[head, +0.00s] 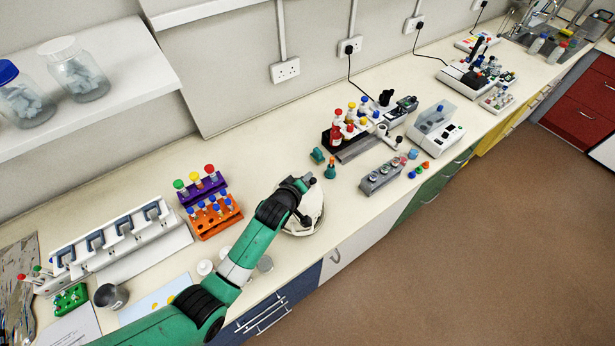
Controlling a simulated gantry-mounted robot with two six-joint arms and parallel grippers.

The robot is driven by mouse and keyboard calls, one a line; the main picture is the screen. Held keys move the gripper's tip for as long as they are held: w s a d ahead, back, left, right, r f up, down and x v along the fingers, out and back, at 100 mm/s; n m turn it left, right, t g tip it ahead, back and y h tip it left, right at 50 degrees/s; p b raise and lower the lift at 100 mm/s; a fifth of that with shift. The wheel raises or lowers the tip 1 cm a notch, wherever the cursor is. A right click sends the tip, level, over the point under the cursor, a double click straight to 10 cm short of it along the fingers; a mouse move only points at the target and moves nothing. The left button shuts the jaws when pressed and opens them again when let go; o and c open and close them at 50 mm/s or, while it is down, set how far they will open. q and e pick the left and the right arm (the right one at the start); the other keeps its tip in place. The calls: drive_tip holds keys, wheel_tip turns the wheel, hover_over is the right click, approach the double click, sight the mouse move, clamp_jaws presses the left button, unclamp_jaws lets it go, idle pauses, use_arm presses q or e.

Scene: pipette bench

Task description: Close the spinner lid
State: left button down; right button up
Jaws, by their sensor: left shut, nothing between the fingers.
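My left arm comes in from the bottom left, and my left gripper (309,180) is at its far end, small and dark. It is shut and empty. Right under it on the bench is a round white device (314,217), partly hidden by my wrist; it looks like the spinner. I cannot make out its lid or whether the gripper touches it. Further right is a white instrument (447,133) with a bluish see-through cover (437,113). My right gripper is not in view.
Purple and orange tube racks (211,225) stand left of the round device. A grey block (381,179) with several wells and a dark rack (340,140) of red-capped bottles stand to its right. A wall shelf (130,90) with jars overhangs the upper left. The bench behind the gripper is fairly clear.

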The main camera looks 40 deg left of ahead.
use_arm(q)
wheel_tip(320, 180, up, 5)
drive_tip(key=p, duration=0.4)
drive_tip(key=shift+r, duration=0.2)
drive_tip(key=s+d+r+p, duration=0.2)
drive_tip(key=s+d+r, duration=0.2)
drive_tip(key=d+r, duration=0.1)
drive_tip(key=shift+s+d+r+p, duration=0.25)
drive_tip(key=shift+d+r+p, duration=0.05)
